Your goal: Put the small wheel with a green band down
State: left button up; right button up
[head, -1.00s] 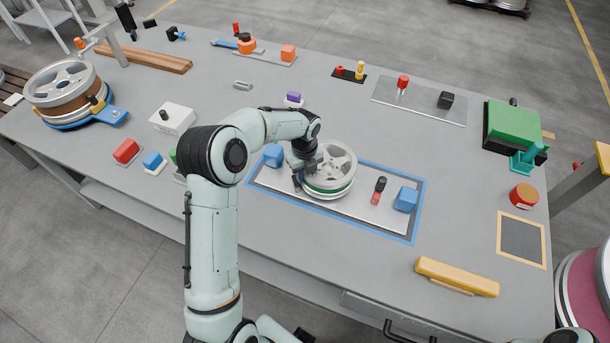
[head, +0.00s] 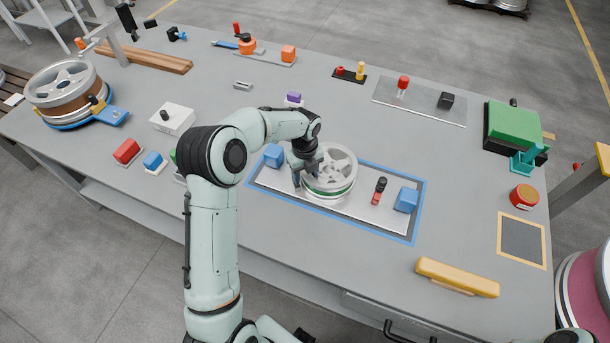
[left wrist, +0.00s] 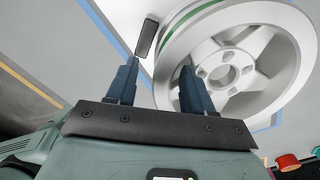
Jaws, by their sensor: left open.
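The small wheel with a green band (head: 333,172) sits on the light plate (head: 350,211) inside a blue outline on the table. In the left wrist view the wheel (left wrist: 240,62) fills the right part, with its spokes and part of the green band showing. My left gripper (head: 306,178) is at the wheel's left side in the head view. Its two fingers (left wrist: 160,85) are apart in the left wrist view; the right finger overlaps the wheel in the picture. I cannot tell whether it touches. My right gripper is not in view.
Blue blocks stand at the plate's left end (head: 274,155) and right end (head: 406,199). A black-and-red piece (head: 379,190) is right of the wheel. A yellow bar (head: 457,277) lies at the front right. A larger wheel (head: 62,85) stands at the far left.

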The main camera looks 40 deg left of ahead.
pick_arm(q)
notch_tip(320, 180, up, 10)
jog(key=shift+r+p, duration=0.25)
jog(key=shift+p, duration=0.15)
dwell(0.4)
